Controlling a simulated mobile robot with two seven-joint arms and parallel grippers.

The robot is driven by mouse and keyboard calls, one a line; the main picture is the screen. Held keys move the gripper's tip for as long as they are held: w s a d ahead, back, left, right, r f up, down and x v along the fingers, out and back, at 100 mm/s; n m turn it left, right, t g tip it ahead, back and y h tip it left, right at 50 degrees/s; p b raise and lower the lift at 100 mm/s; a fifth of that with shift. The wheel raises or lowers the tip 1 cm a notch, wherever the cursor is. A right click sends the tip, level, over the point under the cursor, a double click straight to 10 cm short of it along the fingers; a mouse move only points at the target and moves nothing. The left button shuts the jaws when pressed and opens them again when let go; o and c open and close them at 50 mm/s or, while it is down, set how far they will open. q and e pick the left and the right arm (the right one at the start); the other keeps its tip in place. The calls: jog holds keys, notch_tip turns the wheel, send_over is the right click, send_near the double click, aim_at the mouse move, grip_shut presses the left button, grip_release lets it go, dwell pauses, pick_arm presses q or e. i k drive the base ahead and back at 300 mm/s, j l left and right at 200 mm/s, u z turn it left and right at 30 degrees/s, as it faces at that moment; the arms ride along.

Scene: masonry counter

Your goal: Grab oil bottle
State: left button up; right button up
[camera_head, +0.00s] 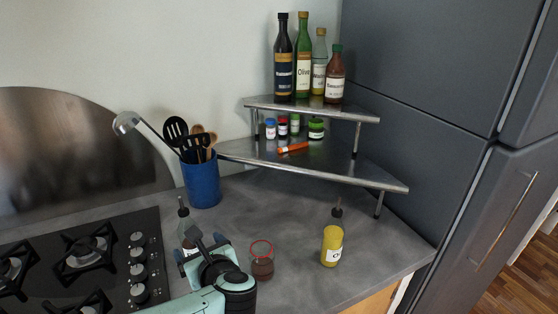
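The oil bottle (332,246) is a small yellow bottle with a white label and a dark spout. It stands upright on the grey counter, right of centre, near the front edge. My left gripper (203,241) is low in the head view, left of the oil bottle and well apart from it. It is seen from behind, so its finger opening is hard to make out. A second spouted bottle (184,221) stands behind my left gripper, partly hidden by it. Whether they touch is unclear. My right gripper is not in view.
A red-rimmed glass (262,261) stands between my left gripper and the oil bottle. A steel corner shelf (330,172) with jars and tall bottles rises behind. A blue utensil holder (202,182) and gas hob (75,262) are left. The counter around the oil bottle is clear.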

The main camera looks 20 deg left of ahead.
aim_at(334, 231)
jog(key=k+l, duration=0.2)
jog(key=l, duration=0.2)
jog(key=k+l, duration=0.45)
jog(key=l, duration=0.3)
